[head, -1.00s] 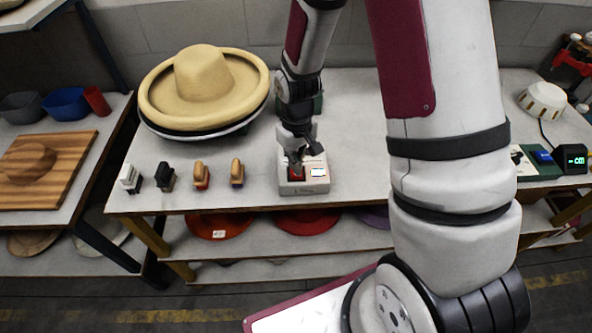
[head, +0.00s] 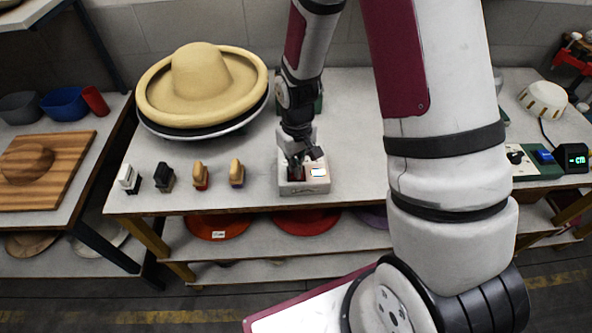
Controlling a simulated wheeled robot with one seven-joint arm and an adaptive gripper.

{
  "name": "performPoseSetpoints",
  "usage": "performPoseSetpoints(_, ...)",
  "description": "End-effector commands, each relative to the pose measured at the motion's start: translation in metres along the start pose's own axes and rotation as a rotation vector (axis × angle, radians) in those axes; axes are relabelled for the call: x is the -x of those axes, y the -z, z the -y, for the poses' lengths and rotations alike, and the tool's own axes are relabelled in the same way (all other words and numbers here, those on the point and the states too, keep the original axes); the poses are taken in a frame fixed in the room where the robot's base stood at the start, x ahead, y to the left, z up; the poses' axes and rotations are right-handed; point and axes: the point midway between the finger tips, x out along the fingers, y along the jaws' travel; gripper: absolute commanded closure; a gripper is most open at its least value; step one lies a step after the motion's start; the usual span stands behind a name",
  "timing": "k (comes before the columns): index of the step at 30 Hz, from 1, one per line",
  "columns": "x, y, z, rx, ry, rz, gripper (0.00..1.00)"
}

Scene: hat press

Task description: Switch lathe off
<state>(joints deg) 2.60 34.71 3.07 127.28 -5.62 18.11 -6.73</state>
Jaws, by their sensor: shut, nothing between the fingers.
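A small pale control box (head: 304,188) stands near the front edge of the middle table. It has a red switch (head: 297,173) on its left and a bright white-and-blue panel (head: 318,172) on its right. My gripper (head: 301,164) is shut and empty, pointing down over the top of the box. Its fingers cover part of the red switch, and I cannot tell whether they touch it. The switch's position is too small and hidden to read. No lathe body is clearly recognisable.
A straw hat (head: 202,82) sits back left. Several small brushes, including a wooden one (head: 236,172), stand left of the box. A green unit with a blue button (head: 543,156) and a lit display (head: 576,159) is at the right. My arm hides the table's right-middle part.

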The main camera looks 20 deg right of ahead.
Motion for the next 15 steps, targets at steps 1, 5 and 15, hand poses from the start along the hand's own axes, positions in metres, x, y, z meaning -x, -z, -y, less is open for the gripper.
performPoseSetpoints(1, -0.001, 0.0, 0.0, 0.0, 0.0, 0.0, 1.0)
performPoseSetpoints(5, -0.0027, 0.0, 0.0, 0.0, 0.0, 0.0, 1.0)
performPoseSetpoints(15, -0.0074, 0.0, -0.0001, 0.0, 0.0, 0.001, 1.0)
